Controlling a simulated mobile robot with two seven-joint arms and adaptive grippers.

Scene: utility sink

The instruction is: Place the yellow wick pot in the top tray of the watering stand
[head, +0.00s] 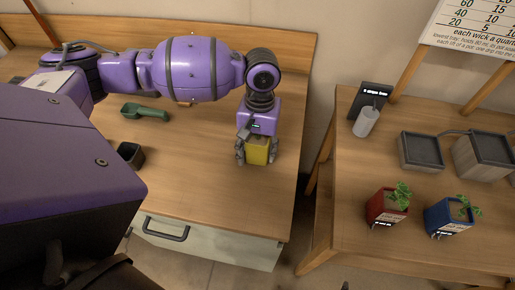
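The yellow wick pot (257,152) is near the right end of the left wooden bench. My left gripper (257,150) comes down over it, with one finger on each side, and looks shut on it. The gripper hides the pot's top, and I cannot tell whether the pot touches the bench. On the right table, a low grey tray (422,150) stands beside a taller grey block with a tray top (485,153). A tube runs between them; they look like the watering stand. My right gripper is not in view.
A red pot (386,207) and a blue pot (448,218), both with plants, stand in front of the trays. A grey-white cylinder (366,122) stands by a dark sign. A green scoop (146,112) and dark container (130,155) are on the left bench. A gap separates bench and table.

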